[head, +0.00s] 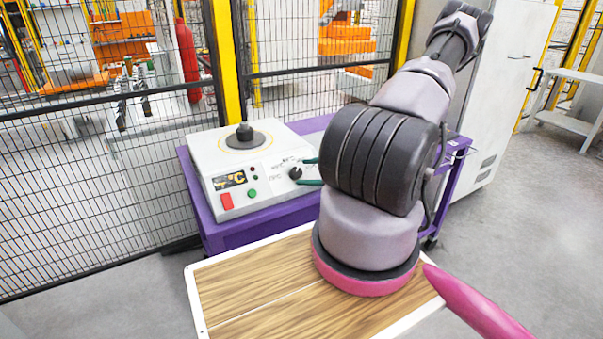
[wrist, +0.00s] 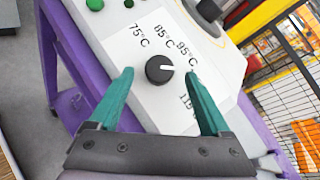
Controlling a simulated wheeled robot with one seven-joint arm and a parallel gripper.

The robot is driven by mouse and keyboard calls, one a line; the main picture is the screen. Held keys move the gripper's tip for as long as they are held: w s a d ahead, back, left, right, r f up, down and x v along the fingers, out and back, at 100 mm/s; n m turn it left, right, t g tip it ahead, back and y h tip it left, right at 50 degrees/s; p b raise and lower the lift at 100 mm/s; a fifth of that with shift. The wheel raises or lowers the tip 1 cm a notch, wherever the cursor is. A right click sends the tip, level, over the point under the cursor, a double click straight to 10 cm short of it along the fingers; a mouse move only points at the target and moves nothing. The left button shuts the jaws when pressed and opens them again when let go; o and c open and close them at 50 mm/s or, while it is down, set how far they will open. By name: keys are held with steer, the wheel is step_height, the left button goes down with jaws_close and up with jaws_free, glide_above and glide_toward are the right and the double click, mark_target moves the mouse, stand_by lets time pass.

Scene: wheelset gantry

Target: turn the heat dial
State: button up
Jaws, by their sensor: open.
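The heat dial (wrist: 160,70) is a round black knob with a white pointer line, on the sloped front of a white heater box (head: 254,176). In the wrist view its pointer faces right, near the 95°C mark and above a partly hidden label lower down. In the head view the dial (head: 295,173) is at the right of the front panel. My gripper (wrist: 159,72) is open, with one green fingertip on each side of the dial. A gap shows between each finger and the knob. The green fingers also show in the head view (head: 309,172), partly hidden by my arm.
The heater box stands on a purple cart (head: 240,231). A small display (head: 229,180), a red switch (head: 227,201) and green buttons are left of the dial. A dark metal piece (head: 244,132) sits on the round top plate. A mesh fence (head: 110,130) stands behind.

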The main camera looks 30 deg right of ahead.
steer(key=v, duration=0.8)
steer(key=shift+r, duration=0.1)
steer(key=a+r+n+g+h, duration=0.1)
steer(key=a+r+n+g, duration=0.5)
steer(key=r, duration=0.5)
steer(key=a+r+n+g, duration=0.3)
steer(key=a+r+n, duration=0.4)
steer(key=r, duration=0.4)
steer(key=s+a+r+n+t+h, duration=0.2)
steer(key=s+r, duration=0.3)
steer(key=r, duration=0.4)
steer(key=s+a+r+n+t+h, duration=0.2)
steer(key=s+a+r, duration=0.3)
steer(key=r, duration=0.4)
steer(key=shift+n+h, duration=0.5)
steer(key=shift+n, duration=0.3)
steer(key=shift+s, duration=0.1)
